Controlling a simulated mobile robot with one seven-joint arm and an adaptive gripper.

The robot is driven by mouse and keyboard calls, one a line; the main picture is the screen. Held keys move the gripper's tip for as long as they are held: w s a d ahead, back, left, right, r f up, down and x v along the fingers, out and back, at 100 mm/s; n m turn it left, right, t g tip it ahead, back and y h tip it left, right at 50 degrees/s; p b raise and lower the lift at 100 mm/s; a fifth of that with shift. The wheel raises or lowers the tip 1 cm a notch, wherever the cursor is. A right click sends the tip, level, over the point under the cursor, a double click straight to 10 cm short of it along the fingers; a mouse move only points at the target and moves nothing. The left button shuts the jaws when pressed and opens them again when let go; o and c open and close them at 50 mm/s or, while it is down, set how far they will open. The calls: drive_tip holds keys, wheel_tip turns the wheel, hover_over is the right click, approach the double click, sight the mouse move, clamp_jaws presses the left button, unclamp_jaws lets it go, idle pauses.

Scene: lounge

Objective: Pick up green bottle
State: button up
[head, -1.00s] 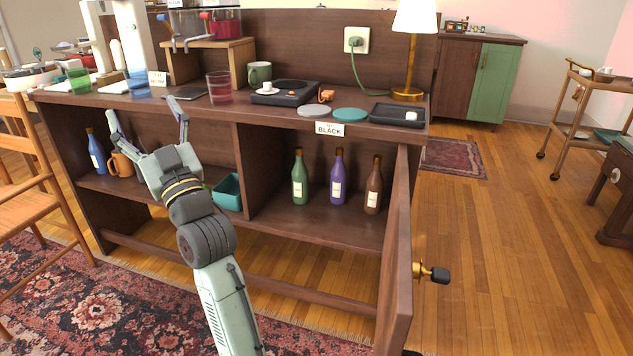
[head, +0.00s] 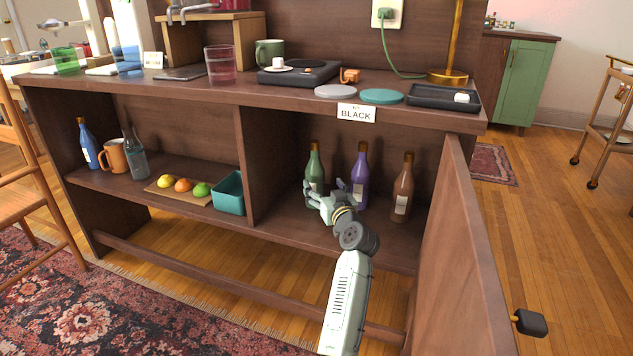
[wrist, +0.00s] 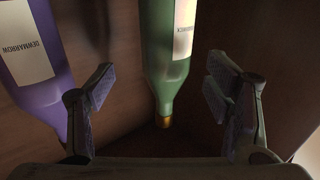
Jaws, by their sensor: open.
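The green bottle (head: 314,168) stands upright on the shelf in the right-hand compartment, the leftmost of three bottles there. It has a pale label and a gold cap. In the wrist view the green bottle (wrist: 170,50) appears upside down between my fingers, with clear space on both sides. My gripper (head: 333,194) is in front of its lower part in the head view and hides some of it. My gripper (wrist: 165,100) is open and empty.
A purple bottle (head: 360,178) stands close to the right, also seen beside a finger in the wrist view (wrist: 35,65). A brown bottle (head: 402,190) is farther right. The divider (head: 259,165) is at left, the open door (head: 465,240) at right.

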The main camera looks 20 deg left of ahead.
sight(318, 182)
drive_tip(key=shift+a+b+x, duration=0.25)
drive_tip(key=shift+b+x, duration=0.2)
drive_tip(key=shift+x, duration=2.85)
drive_tip(key=shift+s+f, duration=0.2)
drive_tip(key=shift+c, duration=0.4)
clamp_jaws()
drive_tip(key=shift+r, duration=0.2)
